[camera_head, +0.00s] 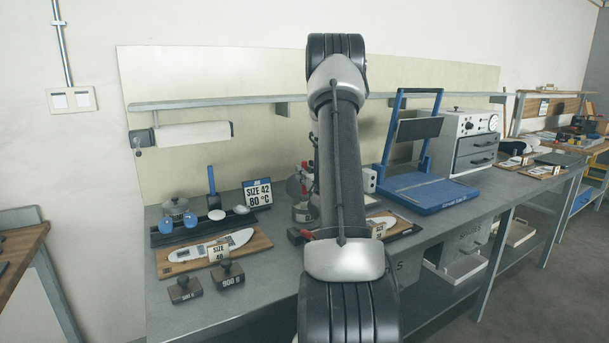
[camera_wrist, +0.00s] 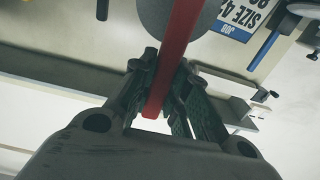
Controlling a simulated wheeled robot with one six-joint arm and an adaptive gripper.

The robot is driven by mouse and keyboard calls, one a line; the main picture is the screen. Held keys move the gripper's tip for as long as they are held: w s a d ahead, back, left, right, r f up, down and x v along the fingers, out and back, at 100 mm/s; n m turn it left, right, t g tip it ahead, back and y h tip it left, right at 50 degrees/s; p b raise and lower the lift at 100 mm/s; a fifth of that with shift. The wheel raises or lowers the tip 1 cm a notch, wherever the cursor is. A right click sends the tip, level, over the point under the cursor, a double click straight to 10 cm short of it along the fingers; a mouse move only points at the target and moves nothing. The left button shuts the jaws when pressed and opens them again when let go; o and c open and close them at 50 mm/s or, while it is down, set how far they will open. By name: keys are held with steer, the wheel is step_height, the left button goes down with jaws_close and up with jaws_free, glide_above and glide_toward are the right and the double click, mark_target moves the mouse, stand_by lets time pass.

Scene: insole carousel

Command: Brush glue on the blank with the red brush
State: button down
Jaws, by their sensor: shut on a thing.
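My gripper (camera_wrist: 167,75) is shut on the red handle of the brush (camera_wrist: 180,35) in the wrist view. The brush's bristle end cannot be made out. A grey round surface (camera_wrist: 152,14) lies behind the handle there. In the head view my arm hides the gripper and brush. A white insole blank (camera_head: 222,246) lies on a wooden board (camera_head: 176,269) at the left, with a "SIZE 40" card by it. Another white insole (camera_head: 382,224) lies on a board partly hidden behind my arm. Which one is meant I cannot tell.
A lidded pot (camera_head: 176,207), blue-handled tool (camera_head: 211,181) and "SIZE 42 80 °C" sign (camera_head: 257,193) stand at the back left. Two dark weights (camera_head: 230,274) stand at the board's front. A blue press (camera_head: 425,193) and grey oven (camera_head: 470,143) stand right. Bare bench shows front left.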

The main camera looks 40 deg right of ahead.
mark_target(305, 161)
steer(key=shift+f, duration=0.15)
steer(key=shift+r, duration=3.6)
